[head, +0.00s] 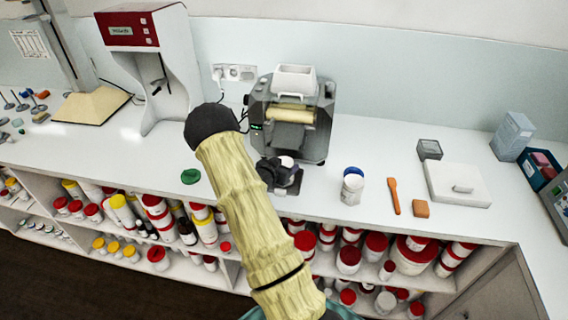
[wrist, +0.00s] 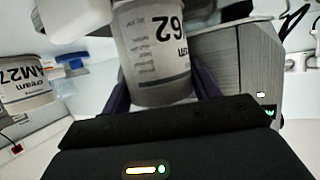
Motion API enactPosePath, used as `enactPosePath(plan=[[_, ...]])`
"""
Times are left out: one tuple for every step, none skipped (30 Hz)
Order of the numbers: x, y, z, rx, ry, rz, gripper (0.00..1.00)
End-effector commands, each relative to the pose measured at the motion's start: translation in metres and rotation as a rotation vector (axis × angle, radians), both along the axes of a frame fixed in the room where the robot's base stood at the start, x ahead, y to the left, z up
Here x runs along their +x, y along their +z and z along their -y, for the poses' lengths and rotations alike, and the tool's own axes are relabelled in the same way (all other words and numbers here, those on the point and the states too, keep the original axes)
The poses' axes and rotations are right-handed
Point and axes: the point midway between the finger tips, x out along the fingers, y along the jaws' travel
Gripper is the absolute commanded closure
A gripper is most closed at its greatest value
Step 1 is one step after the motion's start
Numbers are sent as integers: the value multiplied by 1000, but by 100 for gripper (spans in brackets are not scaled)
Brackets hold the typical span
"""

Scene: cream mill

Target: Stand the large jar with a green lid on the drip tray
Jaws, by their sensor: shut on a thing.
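My gripper (head: 284,172) is shut on a white jar (wrist: 158,45) with a grey printed label, seen between the two fingers in the wrist view. In the head view only a pale, pinkish-white part of this jar (head: 287,162) shows, and I see no green on it. The jar is in front of the grey roller mill (head: 315,142). A flat green disc like a lid (head: 190,176) lies on the counter to the left. I cannot make out a drip tray; the mill's lower front is partly hidden by my gripper. Whether the jar touches anything below is unclear.
A white jar with a blue lid (head: 352,188) stands on the counter right of my gripper. An orange spatula (head: 394,196), an orange block (head: 421,208) and a white slab (head: 458,184) lie further right. A red and white machine (head: 150,65) stands left. Shelves below hold several jars.

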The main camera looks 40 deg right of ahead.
Motion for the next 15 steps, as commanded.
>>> enactPosePath(plan=[[0,0,0,-1,0,1,60],[0,0,0,-1,0,1,60],[0,0,0,-1,0,1,60],[0,0,0,-1,0,1,60],[0,0,0,-1,0,1,60],[0,0,0,-1,0,1,60],[0,-1,0,-1,0,1,60],[0,-2,0,-1,0,1,60],[0,-4,0,-1,0,1,60],[0,-3,0,-1,0,1,37],[0,-2,0,-1,0,1,31],[0,-2,0,-1,0,1,23],[0,-2,0,-1,0,1,17],[0,-2,0,-1,0,1,17],[0,-2,0,-1,0,1,17]])
